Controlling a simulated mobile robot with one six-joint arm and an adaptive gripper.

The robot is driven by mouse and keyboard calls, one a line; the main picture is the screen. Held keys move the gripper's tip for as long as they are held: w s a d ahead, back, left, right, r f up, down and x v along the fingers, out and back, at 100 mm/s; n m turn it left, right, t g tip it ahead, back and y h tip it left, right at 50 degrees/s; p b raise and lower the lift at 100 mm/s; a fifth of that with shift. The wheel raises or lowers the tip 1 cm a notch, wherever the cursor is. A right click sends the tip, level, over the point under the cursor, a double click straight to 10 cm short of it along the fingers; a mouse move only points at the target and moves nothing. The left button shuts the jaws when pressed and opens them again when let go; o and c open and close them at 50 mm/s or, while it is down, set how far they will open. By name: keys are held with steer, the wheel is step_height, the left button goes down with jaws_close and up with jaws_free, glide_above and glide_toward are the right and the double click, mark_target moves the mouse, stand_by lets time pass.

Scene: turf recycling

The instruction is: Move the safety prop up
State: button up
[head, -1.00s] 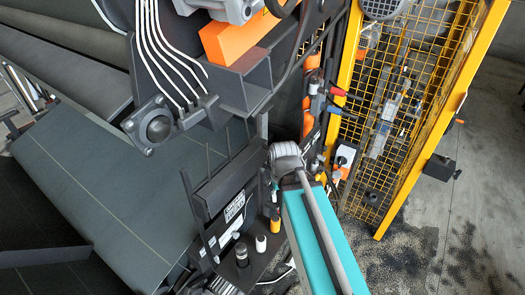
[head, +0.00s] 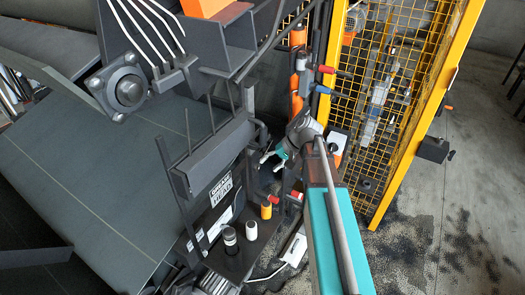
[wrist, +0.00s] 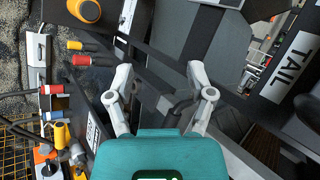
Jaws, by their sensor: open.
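My gripper (head: 272,158) is open and empty at the end of my teal arm, beside the dark machine frame. In the wrist view its two grey fingers (wrist: 159,78) are spread apart, with dark bars and a black cable behind the gap. No part is plainly marked as the safety prop, and I cannot tell which one it is. An upright dark bracket (head: 205,160) with thin rods and a labelled panel (head: 221,188) stands to the left of my gripper in the head view.
Red (head: 326,69) and blue (head: 323,88) handles stick out near the yellow mesh guard (head: 385,100). Capped cylinders, one yellow (head: 266,210), stand on a dark shelf below my gripper. A dark belt (head: 90,180) lies left. A "TAIL" sign (wrist: 291,66) shows in the wrist view.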

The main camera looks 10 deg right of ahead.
steer(key=w+d+m+t+y+b, duration=0.2)
steer(key=w+d+t+y+b, duration=0.2)
steer(key=w+d+y+b, duration=0.3)
steer(key=w+d+b, duration=0.3)
steer(key=d, duration=0.4)
steer(key=shift+w+f+t, duration=0.3)
steer(key=shift+w, duration=0.05)
steer(key=b+x, duration=0.2)
steer(key=x, duration=1.1)
steer(key=shift+w+a+f+b, duration=0.1)
steer(key=shift+w+a+b, duration=0.05)
steer(key=shift+a+b, duration=0.2)
jaws_close()
